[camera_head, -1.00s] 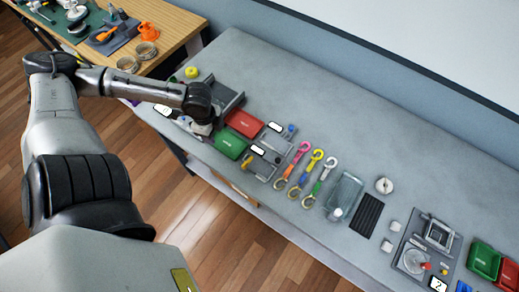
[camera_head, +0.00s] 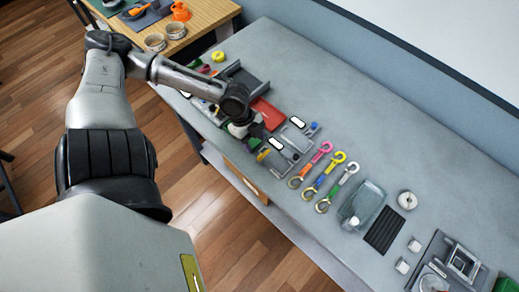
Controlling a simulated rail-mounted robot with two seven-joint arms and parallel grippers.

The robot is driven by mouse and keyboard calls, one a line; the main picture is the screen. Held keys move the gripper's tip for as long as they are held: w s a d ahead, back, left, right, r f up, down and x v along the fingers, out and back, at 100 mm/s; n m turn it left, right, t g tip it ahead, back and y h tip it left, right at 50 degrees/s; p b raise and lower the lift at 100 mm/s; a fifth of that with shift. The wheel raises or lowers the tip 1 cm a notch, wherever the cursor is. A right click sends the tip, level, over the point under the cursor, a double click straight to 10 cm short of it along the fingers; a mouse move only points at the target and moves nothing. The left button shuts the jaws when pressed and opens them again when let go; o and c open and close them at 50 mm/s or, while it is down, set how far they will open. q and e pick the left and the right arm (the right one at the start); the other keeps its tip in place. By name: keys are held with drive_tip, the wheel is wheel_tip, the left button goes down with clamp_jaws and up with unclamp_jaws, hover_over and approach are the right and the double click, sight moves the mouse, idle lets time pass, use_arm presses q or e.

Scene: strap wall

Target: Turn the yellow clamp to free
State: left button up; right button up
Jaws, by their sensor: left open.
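The yellow clamp (camera_head: 263,155) is a small yellow part at the left end of a grey fixture (camera_head: 281,163) with a white label, near the bench's front edge. Its turned position is too small to tell. My left gripper (camera_head: 253,142) is just left of it, above the green case, pointing down. It is open, and its fingers are dark and partly hidden by the wrist. I cannot tell whether it touches the clamp. My right gripper is not in view.
A red case (camera_head: 267,113) lies behind my gripper; the green case is mostly covered. A second grey fixture with a blue knob (camera_head: 313,127) is beyond. Pink, yellow and white-ended straps (camera_head: 326,175) lie to the right, then a clear box (camera_head: 362,204). The bench's back is clear.

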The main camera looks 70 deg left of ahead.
sight(260, 156)
use_arm(q)
drive_tip(key=b+x, duration=0.2)
drive_tip(key=x, duration=0.3)
drive_tip(key=shift+d+f, duration=0.15)
drive_tip(key=shift+f, duration=0.05)
drive_tip(key=shift+w+d+f, duration=0.1)
drive_tip(key=shift+d+f, duration=0.15)
drive_tip(key=shift+f, duration=0.35)
drive_tip(key=c, duration=0.9)
